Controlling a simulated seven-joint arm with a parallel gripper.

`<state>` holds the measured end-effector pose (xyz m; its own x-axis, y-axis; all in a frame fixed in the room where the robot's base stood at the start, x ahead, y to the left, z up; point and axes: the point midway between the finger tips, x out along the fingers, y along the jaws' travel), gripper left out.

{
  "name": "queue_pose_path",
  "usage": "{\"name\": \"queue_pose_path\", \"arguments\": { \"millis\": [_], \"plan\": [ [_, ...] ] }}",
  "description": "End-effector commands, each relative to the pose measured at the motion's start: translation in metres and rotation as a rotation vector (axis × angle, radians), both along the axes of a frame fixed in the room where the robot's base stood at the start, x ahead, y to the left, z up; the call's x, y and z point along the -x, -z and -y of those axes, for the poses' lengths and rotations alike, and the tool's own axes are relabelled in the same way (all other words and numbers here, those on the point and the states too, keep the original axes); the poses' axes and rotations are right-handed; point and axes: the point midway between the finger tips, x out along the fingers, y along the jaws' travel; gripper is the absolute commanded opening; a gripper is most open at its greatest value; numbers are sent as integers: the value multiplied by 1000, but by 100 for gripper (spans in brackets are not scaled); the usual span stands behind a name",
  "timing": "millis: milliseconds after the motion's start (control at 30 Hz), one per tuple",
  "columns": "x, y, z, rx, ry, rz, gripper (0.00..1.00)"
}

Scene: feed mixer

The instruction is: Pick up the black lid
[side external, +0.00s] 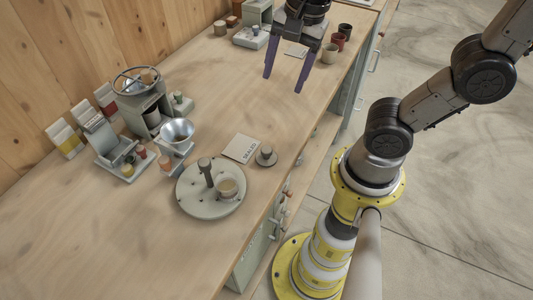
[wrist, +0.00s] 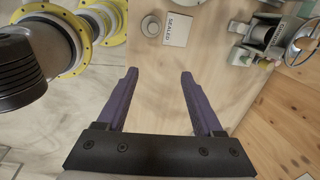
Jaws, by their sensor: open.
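A small round dark grey piece with a raised knob, which looks like the lid (side external: 266,156), lies on the wooden bench beside a white card marked SEALED (side external: 241,148). In the wrist view a small round piece beside the card, likely the same lid (wrist: 151,26), shows at the top, beyond the fingertips. My gripper (side external: 284,82) is open and empty, above the far part of the bench and well apart from the lid. Its two purple fingers show in the wrist view (wrist: 159,73) with only bare bench between them.
A metal funnel (side external: 177,132) and a mixer (side external: 145,105) stand to the left. Several small cups (side external: 331,52) stand at the far end. The middle bench is clear.

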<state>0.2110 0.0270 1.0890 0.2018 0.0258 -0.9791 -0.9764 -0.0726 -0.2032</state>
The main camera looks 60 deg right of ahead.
Motion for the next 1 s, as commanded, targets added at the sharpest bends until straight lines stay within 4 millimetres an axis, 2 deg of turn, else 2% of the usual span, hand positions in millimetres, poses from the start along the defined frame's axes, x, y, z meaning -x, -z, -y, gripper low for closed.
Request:
{"name": "queue_pose_path", "arguments": {
  "millis": [100, 300, 467, 800, 1000],
  "plan": [
    [-16, 17, -17, -11, 127, -112, 68],
    [-23, 40, -34, 17, 85, -203, 68],
    [-22, 56, -36, 20, 75, -210, 68],
    [-21, 115, -35, 19, 75, -209, 68],
    [-21, 128, -36, 19, 75, -207, 68]
  ]
}}
